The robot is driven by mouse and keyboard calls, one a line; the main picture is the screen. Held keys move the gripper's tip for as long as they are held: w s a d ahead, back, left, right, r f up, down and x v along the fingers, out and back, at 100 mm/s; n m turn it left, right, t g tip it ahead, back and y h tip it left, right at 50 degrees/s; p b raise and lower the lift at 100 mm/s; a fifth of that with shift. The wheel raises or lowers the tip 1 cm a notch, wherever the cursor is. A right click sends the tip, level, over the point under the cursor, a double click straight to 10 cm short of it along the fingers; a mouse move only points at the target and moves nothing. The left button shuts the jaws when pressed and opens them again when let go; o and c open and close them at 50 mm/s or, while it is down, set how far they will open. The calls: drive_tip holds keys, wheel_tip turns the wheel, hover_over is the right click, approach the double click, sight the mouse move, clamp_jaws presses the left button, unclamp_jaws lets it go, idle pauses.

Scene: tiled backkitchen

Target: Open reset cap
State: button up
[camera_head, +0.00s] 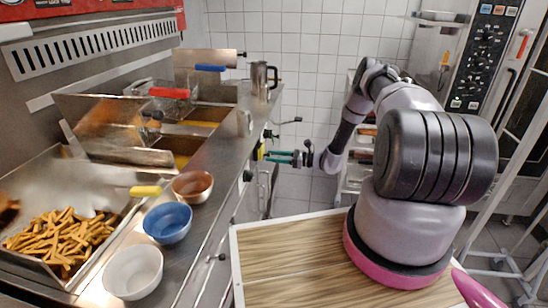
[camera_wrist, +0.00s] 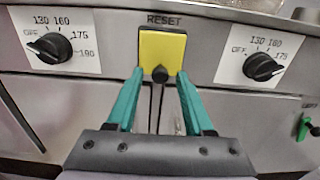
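The reset cap (camera_wrist: 161,50) is a yellow square on the fryer's front panel, under the word RESET in the wrist view. It lies flat against the panel, with a small dark round knob (camera_wrist: 160,74) at its lower edge. In the head view the cap is a small yellow patch (camera_head: 261,152) at the counter's front. My gripper (camera_wrist: 160,75) has two green fingers, spread apart and empty. Their tips are near the cap's lower left and lower right corners; whether they touch it I cannot tell. In the head view my gripper (camera_head: 274,157) reaches left to the panel.
Two black dials, left (camera_wrist: 49,48) and right (camera_wrist: 263,66), flank the cap. A green switch (camera_wrist: 307,127) is at the lower right. On the counter stand a blue bowl (camera_head: 168,222), a white bowl (camera_head: 133,272), a brown bowl (camera_head: 192,186) and a metal jug (camera_head: 262,78).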

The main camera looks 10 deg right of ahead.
clamp_jaws()
idle(1.2)
